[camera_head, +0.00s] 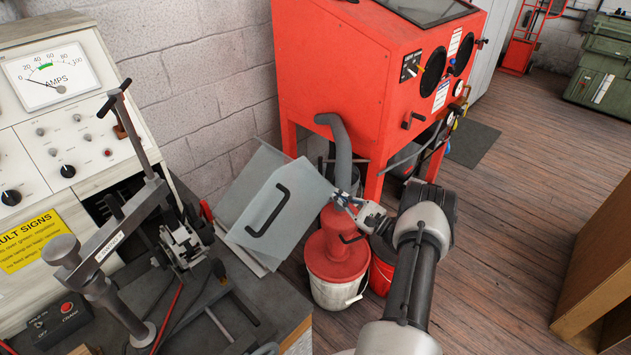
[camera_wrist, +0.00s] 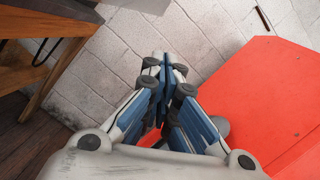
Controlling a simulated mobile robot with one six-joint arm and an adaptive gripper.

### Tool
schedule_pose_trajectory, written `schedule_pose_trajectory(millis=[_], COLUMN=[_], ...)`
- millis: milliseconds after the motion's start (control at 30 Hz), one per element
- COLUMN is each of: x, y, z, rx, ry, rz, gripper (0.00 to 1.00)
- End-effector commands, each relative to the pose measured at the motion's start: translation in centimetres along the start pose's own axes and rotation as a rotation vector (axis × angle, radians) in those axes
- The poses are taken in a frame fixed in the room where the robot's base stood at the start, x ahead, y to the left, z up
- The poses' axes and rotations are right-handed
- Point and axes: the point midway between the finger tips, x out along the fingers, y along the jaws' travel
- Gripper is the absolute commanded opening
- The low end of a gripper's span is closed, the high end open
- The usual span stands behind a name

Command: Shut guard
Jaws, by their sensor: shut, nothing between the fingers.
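My gripper (camera_head: 340,197) is just right of the guard's right edge in the head view. I cannot tell whether it touches the guard. In the wrist view its blue-padded fingers (camera_wrist: 166,65) are together and empty. I cannot make out the guard in the wrist view.
A red blasting cabinet (camera_head: 340,70) stands behind, with a grey hose (camera_head: 340,140). A red-topped bucket (camera_head: 335,260) is below my gripper. The meter panel (camera_head: 50,80) and a lever (camera_head: 140,135) stand at left. The wooden floor (camera_head: 500,220) is open at right.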

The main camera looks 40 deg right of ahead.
Motion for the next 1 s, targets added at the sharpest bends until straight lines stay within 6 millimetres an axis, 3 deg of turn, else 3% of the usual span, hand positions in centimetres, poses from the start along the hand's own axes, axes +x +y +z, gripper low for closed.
schedule_pose_trajectory(millis=[433,700,1000], x=[9.2,9.9,10.0], y=[0.3,0.1,0.1], z=[0.0,3.3,4.0], rx=[-0.001,0.001,0.001], ry=[-0.004,0.0,0.0], rz=[0.006,0.003,0.003], gripper=[0.0,0.0,0.0])
